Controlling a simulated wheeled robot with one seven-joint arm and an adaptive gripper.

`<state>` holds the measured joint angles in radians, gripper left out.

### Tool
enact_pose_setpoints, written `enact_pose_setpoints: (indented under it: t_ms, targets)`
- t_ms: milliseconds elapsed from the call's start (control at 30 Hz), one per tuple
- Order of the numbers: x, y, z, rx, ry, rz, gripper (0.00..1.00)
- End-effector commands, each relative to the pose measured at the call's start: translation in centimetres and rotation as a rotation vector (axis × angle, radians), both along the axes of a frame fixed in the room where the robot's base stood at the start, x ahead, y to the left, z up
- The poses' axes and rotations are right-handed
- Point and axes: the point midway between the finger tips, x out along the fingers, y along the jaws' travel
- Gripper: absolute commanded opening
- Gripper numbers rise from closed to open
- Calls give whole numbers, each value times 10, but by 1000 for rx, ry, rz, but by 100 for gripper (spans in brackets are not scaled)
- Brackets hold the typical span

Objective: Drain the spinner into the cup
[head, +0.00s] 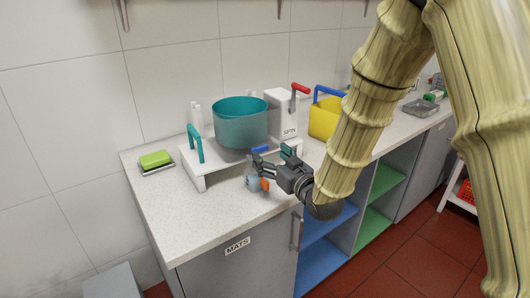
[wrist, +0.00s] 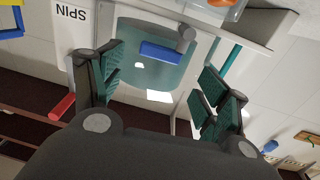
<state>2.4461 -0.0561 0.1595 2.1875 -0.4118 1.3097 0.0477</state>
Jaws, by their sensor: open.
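The spinner has a translucent teal drum (head: 240,126) on a white stand (head: 200,180), beside a white housing marked SPIN (head: 284,117). A blue tap lever (head: 260,149) is low on the drum's front; it also shows in the wrist view (wrist: 160,52) beside a grey spout (wrist: 186,38). My gripper (head: 274,158) is open and empty in front of the drum, its fingers apart with the lever seen between and beyond them in the wrist view. A clear cup (head: 251,183) with an orange part (head: 265,184) stands below the spout area, partly hidden by my gripper.
A red crank handle (head: 300,88) tops the housing, and a teal handle (head: 195,143) rises at the stand's left. A green sponge (head: 155,158) lies on a dish at left. A yellow bucket (head: 324,118) stands right of the spinner. The counter's front left is clear.

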Motion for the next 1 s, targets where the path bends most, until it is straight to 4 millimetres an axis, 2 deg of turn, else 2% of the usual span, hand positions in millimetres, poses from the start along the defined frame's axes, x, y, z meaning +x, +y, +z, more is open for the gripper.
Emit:
enact_pose_setpoints:
  t_ms: [200,400,600,867,1000]
  targets:
    - [-34,-22,0,0,1,-1,75]
    - [-54,-34,0,2,1,-1,75]
    - [-62,-38,0,0,0,0,75]
    - [-62,-39,0,0,0,0,75]
    - [-63,-42,-14,-7,30,-11,75]
